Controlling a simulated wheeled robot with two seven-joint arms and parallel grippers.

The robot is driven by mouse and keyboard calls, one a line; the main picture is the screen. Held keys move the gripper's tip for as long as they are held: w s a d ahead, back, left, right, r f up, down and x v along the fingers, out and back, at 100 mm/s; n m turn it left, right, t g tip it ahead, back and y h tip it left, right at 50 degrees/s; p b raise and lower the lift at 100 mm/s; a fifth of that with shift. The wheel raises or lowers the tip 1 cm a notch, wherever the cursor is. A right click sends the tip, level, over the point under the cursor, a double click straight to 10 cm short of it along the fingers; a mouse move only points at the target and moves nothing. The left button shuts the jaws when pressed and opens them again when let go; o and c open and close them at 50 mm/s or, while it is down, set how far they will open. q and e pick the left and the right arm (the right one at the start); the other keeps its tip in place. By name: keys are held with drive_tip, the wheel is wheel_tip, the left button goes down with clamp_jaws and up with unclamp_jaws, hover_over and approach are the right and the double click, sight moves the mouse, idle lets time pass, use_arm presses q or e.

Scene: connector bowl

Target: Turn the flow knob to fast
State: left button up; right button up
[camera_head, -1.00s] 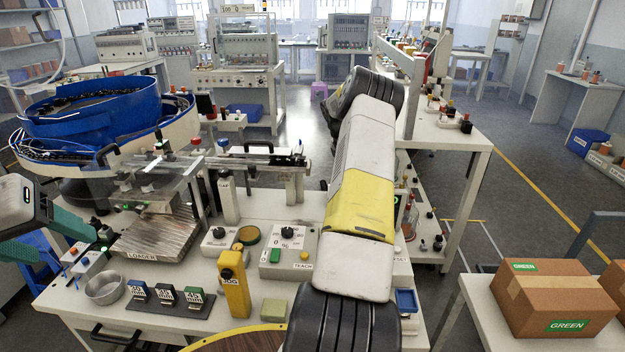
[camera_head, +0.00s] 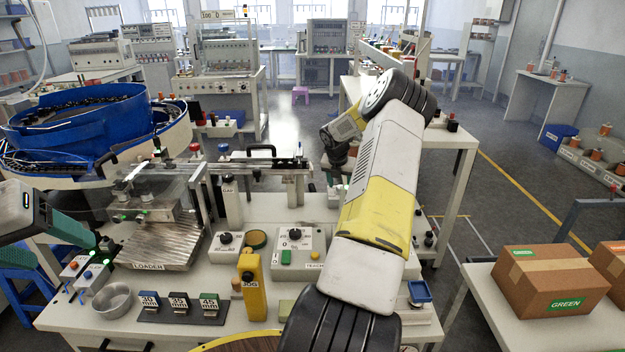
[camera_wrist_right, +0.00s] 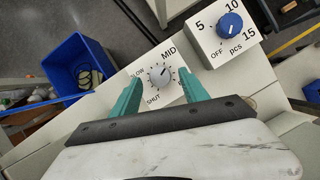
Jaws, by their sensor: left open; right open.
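The flow knob (camera_wrist_right: 160,76) is a small grey dial in the right wrist view, ringed by SHUT, SLOW and MID. A further label at its right is mostly hidden by a finger. Its mark appears to point up toward MID, but it is small. My right gripper (camera_wrist_right: 161,88) is open, with one green finger on each side of the knob; I cannot tell whether they touch it. In the head view the right gripper is hidden behind its own arm. My left gripper (camera_head: 93,243) is open at the left edge, over the bench near small lit switches.
A blue knob (camera_wrist_right: 230,24) marked OFF, 5, 10, 15 pcs sits beside the flow knob. A blue bin (camera_wrist_right: 78,75) is at left. In the head view, the TEACH box (camera_head: 312,243), yellow JOG pendant (camera_head: 252,300), metal bowl (camera_head: 113,298) and blue feeder bowl (camera_head: 75,125) crowd the bench.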

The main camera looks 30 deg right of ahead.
drive_tip(key=shift+w+d+f, duration=0.15)
drive_tip(key=shift+f, duration=0.35)
drive_tip(key=shift+c, duration=0.4)
clamp_jaws()
drive_tip(key=shift+m, duration=0.4)
drive_tip(key=shift+w+m+g+h, duration=0.2)
drive_tip(key=shift+m+g+h, duration=0.15)
drive_tip(key=shift+m, duration=0.65)
drive_tip(key=m+g, duration=0.1)
drive_tip(key=m, duration=0.3)
drive_tip(key=shift+w+m+g+h, duration=0.15)
drive_tip(key=shift+m+g+h, duration=0.1)
drive_tip(key=shift+m+g, duration=0.1)
drive_tip(key=m+g, duration=0.1)
drive_tip(key=m, duration=0.2)
drive_tip(key=m+g, duration=0.1)
drive_tip(key=m, duration=0.2)
drive_tip(key=shift+w+y, duration=0.2)
drive_tip(key=shift+y, duration=0.2)
drive_tip(key=shift+m+g, duration=0.3)
drive_tip(key=shift+m, duration=0.05)
